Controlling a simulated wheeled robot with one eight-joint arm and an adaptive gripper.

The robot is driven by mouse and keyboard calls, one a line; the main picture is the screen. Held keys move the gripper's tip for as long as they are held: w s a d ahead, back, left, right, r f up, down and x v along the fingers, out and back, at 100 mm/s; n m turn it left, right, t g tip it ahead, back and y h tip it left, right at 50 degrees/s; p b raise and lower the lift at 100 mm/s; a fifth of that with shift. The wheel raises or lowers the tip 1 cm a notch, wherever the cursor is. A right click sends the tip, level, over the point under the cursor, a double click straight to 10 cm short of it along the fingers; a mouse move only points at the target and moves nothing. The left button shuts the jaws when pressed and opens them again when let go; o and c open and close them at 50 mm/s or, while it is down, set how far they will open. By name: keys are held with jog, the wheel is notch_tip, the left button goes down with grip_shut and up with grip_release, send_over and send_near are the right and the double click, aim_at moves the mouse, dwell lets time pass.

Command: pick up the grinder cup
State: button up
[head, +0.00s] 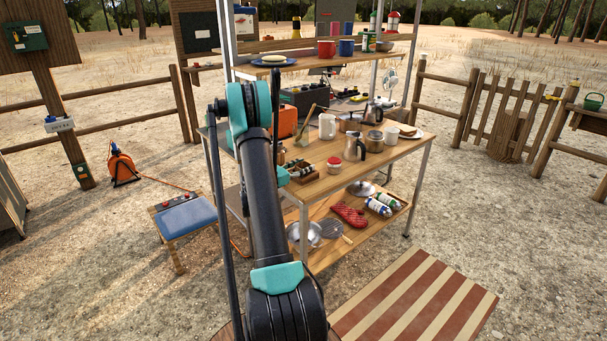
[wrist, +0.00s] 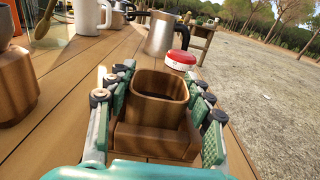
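The grinder cup (wrist: 160,113), a brown, square-rimmed wooden cup with a dark inside, stands between the fingers of my gripper (wrist: 160,98) in the wrist view. A wider brown part shows below its rim on the near side. The green finger pads flank the cup left and right, very close to its walls. I cannot tell whether they press on it or leave a thin gap.
On the wooden table (head: 345,166) stand a red-lidded jar (wrist: 181,60), a metal pot (wrist: 160,36) and a white mug (wrist: 88,16). A round copper-brown object (wrist: 14,88) is close on the left. Open ground lies right of the table; a shelf (head: 330,58) hangs above.

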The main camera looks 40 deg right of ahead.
jog(key=c, duration=0.6)
jog(key=shift+r, duration=0.1)
